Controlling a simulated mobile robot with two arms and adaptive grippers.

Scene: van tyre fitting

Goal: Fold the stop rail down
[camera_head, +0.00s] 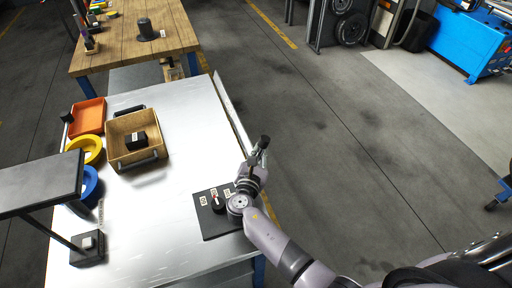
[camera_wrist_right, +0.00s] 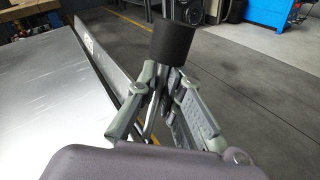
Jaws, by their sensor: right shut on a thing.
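The stop rail (camera_head: 232,112) is a long thin grey strip along the right edge of the metal table. In the right wrist view the rail (camera_wrist_right: 103,50) runs along the table edge and appears to stand above the top; its exact angle is hard to tell. My right gripper (camera_head: 257,158) is at the near end of the rail. It is shut on a lever with a black knob (camera_head: 264,141). In the right wrist view the knob (camera_wrist_right: 173,40) rises above the fingers (camera_wrist_right: 160,92), and the metal shaft runs between them. My left gripper is not in view.
The metal table (camera_head: 178,190) carries a black control panel (camera_head: 233,228) beside my right arm. A wooden tray (camera_head: 115,153), an orange bin (camera_head: 90,112) and yellow and blue rings stand at the left. The floor right of the table is clear.

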